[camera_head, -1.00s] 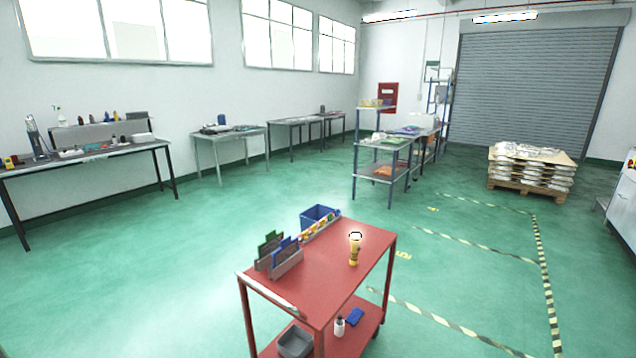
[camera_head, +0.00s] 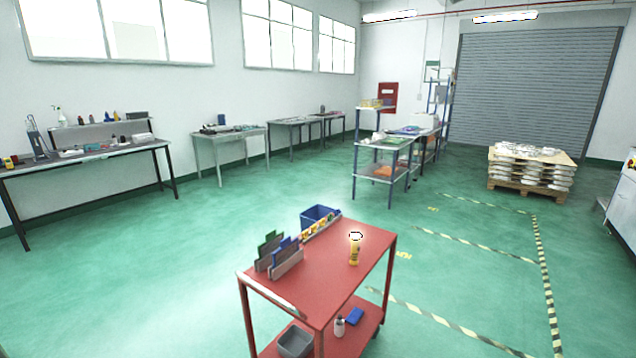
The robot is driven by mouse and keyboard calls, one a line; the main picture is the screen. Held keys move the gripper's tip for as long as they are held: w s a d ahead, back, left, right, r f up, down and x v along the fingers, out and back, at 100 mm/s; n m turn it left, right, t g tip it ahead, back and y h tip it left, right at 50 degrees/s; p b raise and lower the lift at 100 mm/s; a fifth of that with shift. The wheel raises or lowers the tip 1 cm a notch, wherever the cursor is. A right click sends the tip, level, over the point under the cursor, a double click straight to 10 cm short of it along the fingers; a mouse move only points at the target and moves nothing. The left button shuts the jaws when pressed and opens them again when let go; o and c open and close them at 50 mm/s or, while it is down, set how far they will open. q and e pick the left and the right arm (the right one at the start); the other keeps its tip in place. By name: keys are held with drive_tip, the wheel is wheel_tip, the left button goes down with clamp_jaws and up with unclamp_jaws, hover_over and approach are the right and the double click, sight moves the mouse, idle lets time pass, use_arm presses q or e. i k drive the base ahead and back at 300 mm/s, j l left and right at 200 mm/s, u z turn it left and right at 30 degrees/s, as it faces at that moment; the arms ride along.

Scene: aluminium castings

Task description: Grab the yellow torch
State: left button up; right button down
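The yellow torch (camera_head: 354,251) stands upright on the top of the red cart (camera_head: 325,272), near its right side. Its top end is pale and ringed with a dark rim. Nothing touches it, and the cart top around it is bare. Neither my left gripper nor my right gripper shows in the head view.
A grey holder with green and blue items (camera_head: 277,257) and a row of small yellow items (camera_head: 320,228) line the cart's left edge. A blue bin (camera_head: 318,216) sits at its far end. The lower shelf holds a grey bin (camera_head: 295,342) and a white bottle (camera_head: 339,327). Green floor surrounds the cart.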

sight(355, 238)
drive_tip(key=i+l+u, duration=0.1)
drive_tip(key=l, duration=0.25)
drive_tip(key=i+l+u, duration=0.15)
drive_tip(key=i+l, duration=0.15)
drive_tip(key=i+l+u, duration=0.1)
drive_tip(key=l, duration=0.3)
drive_tip(key=i+l+u, duration=0.15)
drive_tip(key=l, duration=0.2)
drive_tip(key=i+l+u, duration=0.1)
drive_tip(key=l, duration=0.3)
drive_tip(key=i, duration=0.1)
